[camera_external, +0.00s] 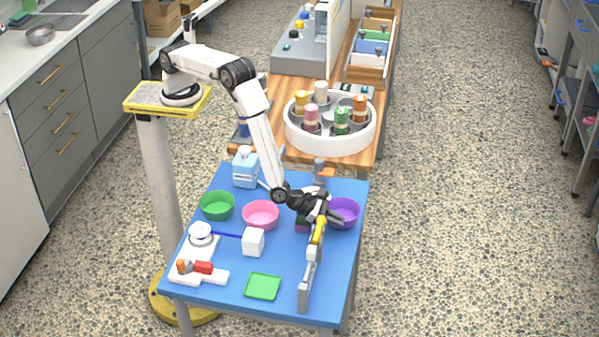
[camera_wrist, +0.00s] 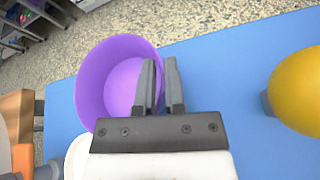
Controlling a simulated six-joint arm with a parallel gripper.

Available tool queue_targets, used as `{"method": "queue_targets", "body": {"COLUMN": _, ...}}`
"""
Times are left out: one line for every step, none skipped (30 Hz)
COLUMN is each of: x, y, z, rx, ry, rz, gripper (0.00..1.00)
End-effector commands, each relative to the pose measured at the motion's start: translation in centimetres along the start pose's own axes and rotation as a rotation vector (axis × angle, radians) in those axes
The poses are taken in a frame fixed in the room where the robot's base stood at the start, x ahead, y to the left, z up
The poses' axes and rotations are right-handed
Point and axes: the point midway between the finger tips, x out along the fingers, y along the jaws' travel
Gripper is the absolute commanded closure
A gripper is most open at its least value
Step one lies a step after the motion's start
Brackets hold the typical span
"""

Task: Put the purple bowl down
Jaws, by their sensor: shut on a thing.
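The purple bowl (camera_external: 344,213) is at the right side of the blue table, upright or nearly so. My gripper (camera_external: 328,212) is at the bowl's left side. In the wrist view, the purple bowl (camera_wrist: 119,82) sits left of the fingers, and its near rim passes between the fingertips of my gripper (camera_wrist: 161,75). The gripper is shut on that rim. The bowl looks empty. I cannot tell whether its base touches the table or hangs slightly above it.
A pink bowl (camera_external: 261,215) and a green bowl (camera_external: 217,205) stand to the left. A yellow thing (camera_wrist: 298,90) is close on the right in the wrist view. A white box (camera_external: 253,241) and a green tray (camera_external: 263,286) are nearer the front. The table's right edge is close to the purple bowl.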

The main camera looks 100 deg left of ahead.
Motion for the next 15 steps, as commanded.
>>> {"method": "queue_targets", "body": {"x": 0.1, "y": 0.0, "z": -0.1, "rx": 0.0, "ry": -0.001, "rz": 0.0, "gripper": 1.0}}
{"method": "queue_targets", "body": {"x": 0.1, "y": -0.1, "z": -0.2, "rx": 0.0, "ry": -0.002, "rz": 0.0, "gripper": 1.0}}
{"method": "queue_targets", "body": {"x": 0.1, "y": -0.1, "z": -0.2, "rx": 0.0, "ry": -0.002, "rz": 0.0, "gripper": 1.0}}
{"method": "queue_targets", "body": {"x": 0.1, "y": -0.1, "z": -0.2, "rx": 0.0, "ry": -0.002, "rz": 0.0, "gripper": 1.0}}
{"method": "queue_targets", "body": {"x": 0.1, "y": -0.1, "z": -0.2, "rx": 0.0, "ry": -0.002, "rz": 0.0, "gripper": 1.0}}
{"method": "queue_targets", "body": {"x": 0.1, "y": -0.1, "z": -0.2, "rx": 0.0, "ry": -0.002, "rz": 0.0, "gripper": 1.0}}
{"method": "queue_targets", "body": {"x": 0.1, "y": -0.1, "z": -0.2, "rx": 0.0, "ry": -0.002, "rz": 0.0, "gripper": 1.0}}
{"method": "queue_targets", "body": {"x": 0.1, "y": -0.2, "z": -0.2, "rx": 0.0, "ry": -0.002, "rz": 0.0, "gripper": 1.0}}
{"method": "queue_targets", "body": {"x": 0.1, "y": -0.3, "z": -0.2, "rx": 0.0, "ry": -0.002, "rz": 0.0, "gripper": 1.0}}
{"method": "queue_targets", "body": {"x": 0.1, "y": -0.5, "z": -0.1, "rx": 0.0, "ry": -0.002, "rz": 0.0, "gripper": 1.0}}
{"method": "queue_targets", "body": {"x": 0.1, "y": -0.7, "z": -0.1, "rx": 0.0, "ry": -0.002, "rz": 0.0, "gripper": 1.0}}
{"method": "queue_targets", "body": {"x": 0.1, "y": -1.1, "z": 0.0, "rx": 0.001, "ry": -0.003, "rz": -0.001, "gripper": 1.0}}
{"method": "queue_targets", "body": {"x": 0.1, "y": -1.4, "z": 0.1, "rx": 0.0, "ry": -0.002, "rz": -0.001, "gripper": 1.0}}
{"method": "queue_targets", "body": {"x": 0.1, "y": -1.7, "z": 0.1, "rx": -0.001, "ry": -0.002, "rz": -0.001, "gripper": 1.0}}
{"method": "queue_targets", "body": {"x": 0.1, "y": -2.3, "z": 0.3, "rx": 0.001, "ry": -0.003, "rz": -0.002, "gripper": 1.0}}
